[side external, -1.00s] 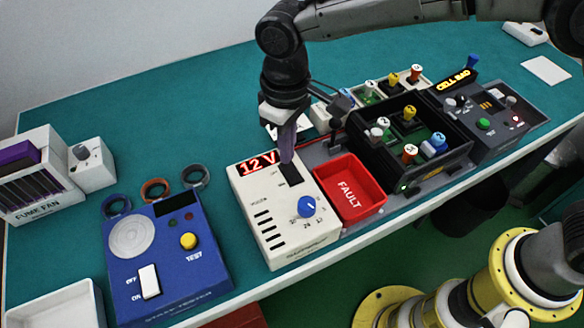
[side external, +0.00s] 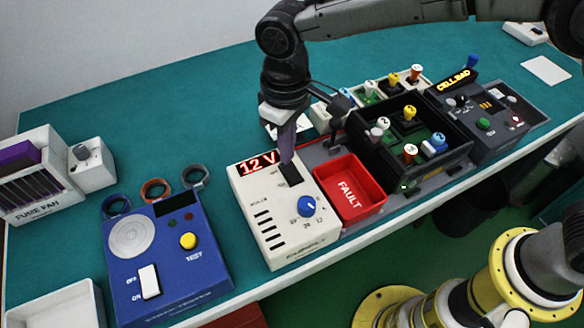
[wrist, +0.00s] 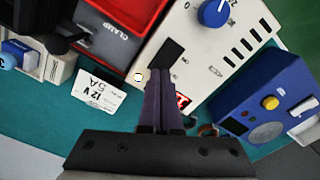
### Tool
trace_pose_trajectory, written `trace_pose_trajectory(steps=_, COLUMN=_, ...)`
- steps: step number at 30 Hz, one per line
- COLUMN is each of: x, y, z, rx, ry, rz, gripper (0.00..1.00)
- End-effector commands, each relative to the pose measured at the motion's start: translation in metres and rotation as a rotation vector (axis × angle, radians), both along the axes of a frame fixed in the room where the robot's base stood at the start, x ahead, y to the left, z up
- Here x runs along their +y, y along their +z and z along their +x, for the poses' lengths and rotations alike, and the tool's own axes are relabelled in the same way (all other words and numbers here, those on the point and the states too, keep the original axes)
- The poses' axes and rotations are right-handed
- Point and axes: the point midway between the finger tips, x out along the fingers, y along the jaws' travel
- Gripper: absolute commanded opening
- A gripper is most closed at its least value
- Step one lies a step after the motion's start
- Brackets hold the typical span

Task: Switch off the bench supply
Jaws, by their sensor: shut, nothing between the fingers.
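The bench supply (side external: 284,224) is a cream box with a lit red "12 V" display, a blue knob (side external: 307,206) and dark vent slots. A black rocker switch (side external: 291,174) sits near its far end, beside the display. My gripper (side external: 286,160) is shut and empty, with its purple fingertips at the far edge of this switch. In the wrist view the fingertips (wrist: 160,72) meet the black switch (wrist: 166,54); whether they press on it I cannot tell. The supply's display still glows "12 V", partly hidden by the fingers in the wrist view.
A red FAULT tray (side external: 349,190) stands right of the supply, then a black rack (side external: 365,150) with several coloured-top parts. A dark unit (side external: 484,124) reads "CELL BAD". A blue tester (side external: 166,256) stands at left.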

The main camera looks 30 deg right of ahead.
Motion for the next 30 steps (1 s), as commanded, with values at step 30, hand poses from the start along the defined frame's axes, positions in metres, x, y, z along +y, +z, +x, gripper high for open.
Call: trace_pose_trajectory(steps=30, x=0.000, y=-0.014, z=0.000, rx=0.002, ry=0.000, rz=-0.001, gripper=0.00)
